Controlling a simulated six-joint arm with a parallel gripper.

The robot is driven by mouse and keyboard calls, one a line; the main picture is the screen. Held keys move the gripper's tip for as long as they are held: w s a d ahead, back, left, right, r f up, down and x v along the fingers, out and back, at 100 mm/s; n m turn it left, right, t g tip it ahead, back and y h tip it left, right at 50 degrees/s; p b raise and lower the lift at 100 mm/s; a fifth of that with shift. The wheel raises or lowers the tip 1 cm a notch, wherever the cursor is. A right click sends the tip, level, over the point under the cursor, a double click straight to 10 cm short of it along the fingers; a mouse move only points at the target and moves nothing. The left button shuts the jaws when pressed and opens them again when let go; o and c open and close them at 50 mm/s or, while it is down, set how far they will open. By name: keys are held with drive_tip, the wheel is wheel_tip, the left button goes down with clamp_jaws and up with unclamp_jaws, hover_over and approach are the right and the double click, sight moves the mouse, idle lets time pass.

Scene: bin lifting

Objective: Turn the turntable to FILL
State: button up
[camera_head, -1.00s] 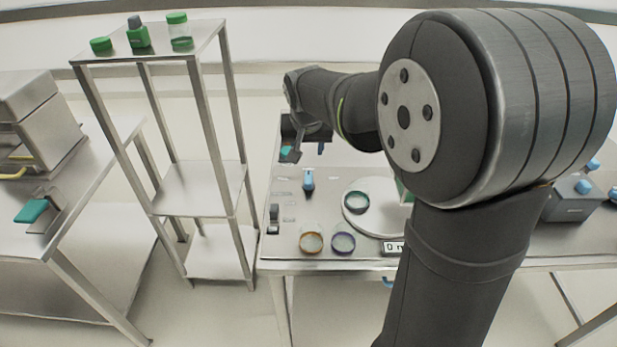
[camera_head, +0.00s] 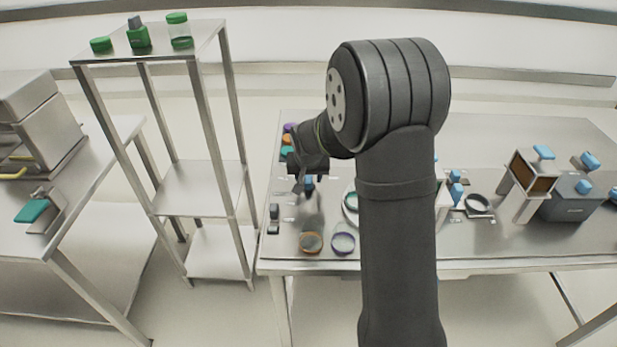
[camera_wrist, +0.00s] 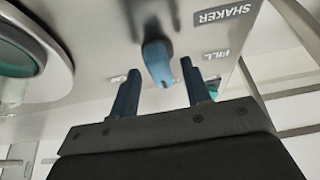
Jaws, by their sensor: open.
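A blue lever or knob (camera_wrist: 157,62) stands on the table surface, with its near end between my fingers in the wrist view. It also shows in the head view (camera_head: 309,180), partly covered by my gripper. My gripper (camera_wrist: 160,68) is open, one finger on each side of it; I cannot tell whether either finger touches. The label FILL (camera_wrist: 215,54) lies to the right of the lever, near the SHAKER label (camera_wrist: 222,14). The pale round turntable (camera_head: 349,206) is mostly hidden behind my arm. A round thing with a teal centre (camera_wrist: 18,50) shows at the wrist view's left edge.
An orange-rimmed ring (camera_head: 311,242) and a purple-rimmed ring (camera_head: 343,243) lie near the table's front edge. Small dark blocks (camera_head: 273,218) stand at the table's left. A shelf rack (camera_head: 198,187) stands left of the table. A grey box (camera_head: 572,199) is at the right.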

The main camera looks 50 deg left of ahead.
drive_tip(key=shift+w+a+f, duration=0.1)
drive_tip(key=shift+f, duration=0.2)
drive_tip(key=shift+c, duration=0.2)
clamp_jaws()
drive_tip(key=shift+n, duration=0.3)
drive_tip(key=n+g, duration=0.1)
drive_tip(key=n, duration=0.1)
drive_tip(key=n+g+y, duration=0.1)
drive_tip(key=n, duration=0.2)
drive_tip(key=shift+w+n, duration=0.2)
drive_tip(key=shift+n, duration=0.1)
drive_tip(key=n+g, duration=0.1)
drive_tip(key=n, duration=0.2)
drive_tip(key=n+g, duration=0.1)
drive_tip(key=n, duration=0.2)
drive_tip(key=shift+w+n+g, duration=0.15)
drive_tip(key=shift+n+g, duration=0.15)
